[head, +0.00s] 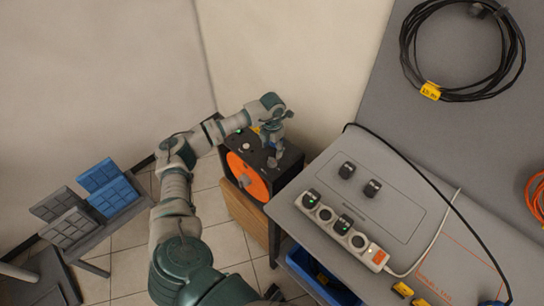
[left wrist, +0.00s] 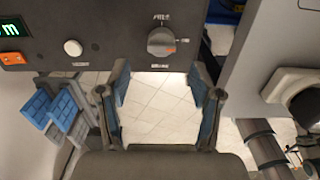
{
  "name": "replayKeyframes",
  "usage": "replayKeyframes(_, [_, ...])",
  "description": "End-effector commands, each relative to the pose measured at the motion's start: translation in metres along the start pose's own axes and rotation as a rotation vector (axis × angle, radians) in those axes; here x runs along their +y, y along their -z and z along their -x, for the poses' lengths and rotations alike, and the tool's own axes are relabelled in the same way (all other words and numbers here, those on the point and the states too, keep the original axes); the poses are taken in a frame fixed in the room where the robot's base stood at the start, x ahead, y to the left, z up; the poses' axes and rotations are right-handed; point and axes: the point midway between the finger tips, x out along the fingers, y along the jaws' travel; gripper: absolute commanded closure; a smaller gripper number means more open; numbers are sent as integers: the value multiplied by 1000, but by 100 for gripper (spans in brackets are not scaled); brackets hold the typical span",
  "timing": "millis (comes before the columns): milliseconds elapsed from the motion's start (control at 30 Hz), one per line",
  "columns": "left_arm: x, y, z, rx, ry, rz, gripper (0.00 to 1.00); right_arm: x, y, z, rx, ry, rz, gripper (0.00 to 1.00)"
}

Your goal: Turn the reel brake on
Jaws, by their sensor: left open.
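The reel unit is a dark box with an orange disc (head: 247,176) on its front, standing on a wooden base. In the left wrist view its dark panel (left wrist: 110,45) carries a grey brake knob (left wrist: 161,41) with an orange mark on its right side. Small white labels surround the knob; I cannot read them surely. My left gripper (head: 272,152) is over the box in the head view and hides part of its top. In the left wrist view the left gripper (left wrist: 158,84) is open and empty, its fingers below the knob in the picture and apart from it. My right gripper is not in view.
The panel also has a white button (left wrist: 73,48), an orange switch (left wrist: 13,58) and a green display (left wrist: 12,28). A grey table (head: 400,190) with a power strip (head: 343,232) stands close on the right. Blue and grey panels (head: 110,188) stand at left.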

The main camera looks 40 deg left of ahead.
Motion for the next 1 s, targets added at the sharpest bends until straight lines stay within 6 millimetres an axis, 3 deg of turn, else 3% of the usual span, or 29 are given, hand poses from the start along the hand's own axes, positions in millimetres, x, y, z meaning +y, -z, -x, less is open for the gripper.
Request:
replayKeyframes(100, [1,-1,23,-3,-1,1,35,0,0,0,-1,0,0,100])
replayKeyframes(300, [1,0,43,1,0,1,35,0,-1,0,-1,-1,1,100])
replayKeyframes(1000, [1,0,44,1,0,1,35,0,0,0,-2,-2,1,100])
